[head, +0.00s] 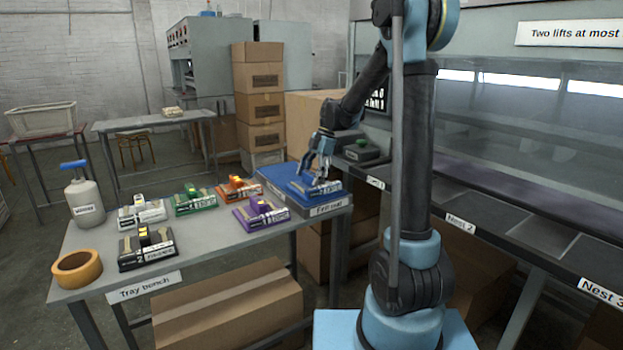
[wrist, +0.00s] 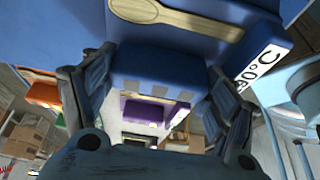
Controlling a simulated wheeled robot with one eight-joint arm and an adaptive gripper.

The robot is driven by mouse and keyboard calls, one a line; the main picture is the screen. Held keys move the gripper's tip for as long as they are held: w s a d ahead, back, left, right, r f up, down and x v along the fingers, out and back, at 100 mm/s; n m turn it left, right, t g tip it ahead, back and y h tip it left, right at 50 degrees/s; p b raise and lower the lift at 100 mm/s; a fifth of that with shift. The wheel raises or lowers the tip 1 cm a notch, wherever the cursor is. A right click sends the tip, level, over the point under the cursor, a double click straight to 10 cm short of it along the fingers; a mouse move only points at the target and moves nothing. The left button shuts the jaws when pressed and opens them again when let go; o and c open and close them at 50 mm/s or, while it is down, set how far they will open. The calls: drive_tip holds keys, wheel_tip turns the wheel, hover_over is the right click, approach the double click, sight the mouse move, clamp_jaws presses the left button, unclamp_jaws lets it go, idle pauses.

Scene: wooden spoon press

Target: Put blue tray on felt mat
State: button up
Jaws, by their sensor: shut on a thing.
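The blue tray (head: 302,187) is at the right end of the tray bench, level and over the blue felt mat (head: 275,173). I cannot tell whether its underside touches the mat. My gripper (head: 322,172) comes down from above and is shut on the tray's raised middle part. In the wrist view, the blue tray (wrist: 160,66) fills the space between the fingers of my gripper (wrist: 155,95). A wooden spoon and a white label show on the tray there. The fingers hide part of the tray in the head view.
Purple (head: 262,215), orange (head: 238,189), green (head: 195,202), white (head: 141,214) and black (head: 147,250) trays stand left of the mat. A tape roll (head: 77,269) and a bottle (head: 84,200) are at the far left. The press with nests (head: 480,205) stands right, holding a dark green tray (head: 362,152).

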drive_tip(key=o, duration=1.3)
drive_tip(key=v, duration=1.2)
